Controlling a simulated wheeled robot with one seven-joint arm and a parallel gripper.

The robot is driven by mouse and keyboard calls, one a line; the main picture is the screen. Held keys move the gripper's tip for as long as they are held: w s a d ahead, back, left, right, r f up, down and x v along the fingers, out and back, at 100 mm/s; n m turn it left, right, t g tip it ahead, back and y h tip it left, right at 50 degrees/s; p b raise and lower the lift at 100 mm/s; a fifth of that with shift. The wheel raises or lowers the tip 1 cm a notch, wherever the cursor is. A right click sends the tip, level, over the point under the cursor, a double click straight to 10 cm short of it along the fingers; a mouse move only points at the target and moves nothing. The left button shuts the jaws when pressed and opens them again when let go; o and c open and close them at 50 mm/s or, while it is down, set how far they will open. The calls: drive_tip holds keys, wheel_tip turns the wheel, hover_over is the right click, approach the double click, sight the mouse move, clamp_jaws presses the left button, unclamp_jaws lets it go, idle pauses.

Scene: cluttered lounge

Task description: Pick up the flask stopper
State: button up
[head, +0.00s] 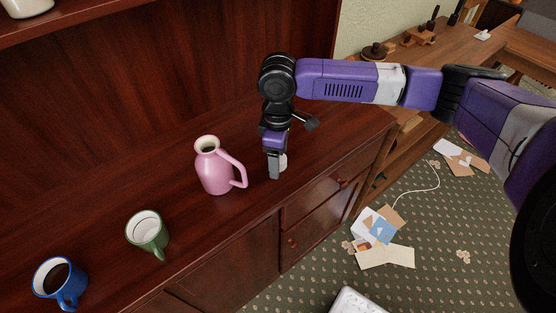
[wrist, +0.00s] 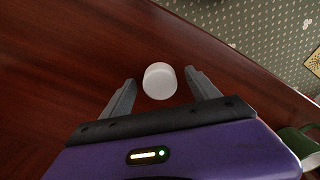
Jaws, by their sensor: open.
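The flask stopper, a small white rounded piece, stands on the dark wooden cabinet top. In the wrist view the stopper (wrist: 160,81) lies between and slightly beyond my two fingertips, with a gap on each side. In the head view the stopper (head: 283,162) is partly hidden behind my finger. My gripper (head: 276,172) points down, open, its fingers low over the cabinet top; the open fingers also show in the wrist view (wrist: 160,82). A pink flask (head: 214,172) with a handle and an open top stands just left of my gripper.
A green mug (head: 147,236) and a blue mug (head: 61,281) with dark contents stand farther left on the cabinet top (head: 190,235). The cabinet's front edge lies close to my gripper. Papers (head: 385,257) lie on the patterned carpet below. A wooden bench (head: 470,50) is at back right.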

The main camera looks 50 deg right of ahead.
drive_tip(key=shift+f, duration=0.3)
drive_tip(key=c, duration=1.4)
drive_tip(key=shift+r, duration=0.1)
